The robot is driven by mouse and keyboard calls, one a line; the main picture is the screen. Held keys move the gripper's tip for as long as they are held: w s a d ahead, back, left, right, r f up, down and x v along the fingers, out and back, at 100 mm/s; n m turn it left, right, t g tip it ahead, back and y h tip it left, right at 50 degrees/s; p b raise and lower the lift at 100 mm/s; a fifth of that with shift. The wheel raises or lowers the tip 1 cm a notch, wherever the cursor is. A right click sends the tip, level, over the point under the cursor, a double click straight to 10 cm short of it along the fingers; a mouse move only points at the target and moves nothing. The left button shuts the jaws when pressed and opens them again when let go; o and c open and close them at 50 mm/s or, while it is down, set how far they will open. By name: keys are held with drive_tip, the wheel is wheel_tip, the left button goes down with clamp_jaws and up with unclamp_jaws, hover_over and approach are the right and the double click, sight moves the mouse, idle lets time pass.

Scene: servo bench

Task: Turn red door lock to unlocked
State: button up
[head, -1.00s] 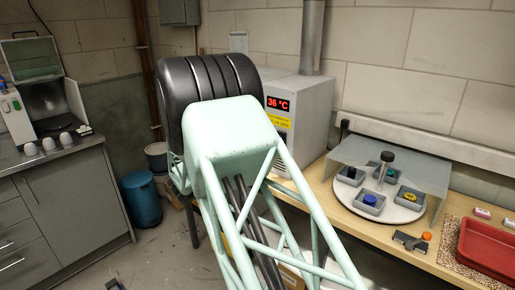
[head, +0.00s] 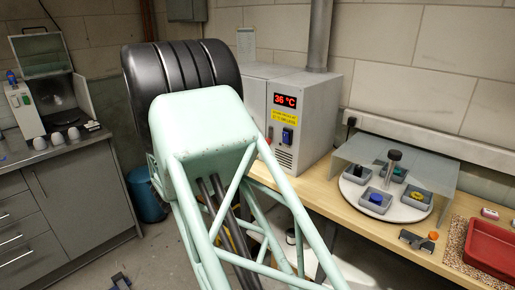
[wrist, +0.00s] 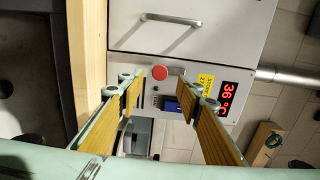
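A round red knob (wrist: 160,72) sits on the front of a grey-white oven-like cabinet (wrist: 245,30) in the wrist view, beside a door with a long handle. I take it for the red door lock; its turned position is too small to read. My gripper (wrist: 160,86) is open and empty. Its two yellow-padded fingers point towards the cabinet, with the knob showing between and beyond their tips, apart from them. In the head view the cabinet (head: 318,100) stands behind my arm.
The cabinet front has a red 36 °C display (head: 285,101), a yellow label (head: 285,117) and a blue switch (head: 287,136), near my right finger in the wrist view. On the wooden bench (head: 350,222) at right are a covered round turntable (head: 402,212) and a red tray (head: 492,250).

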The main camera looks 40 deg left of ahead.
drive_tip(key=shift+s, duration=2.25)
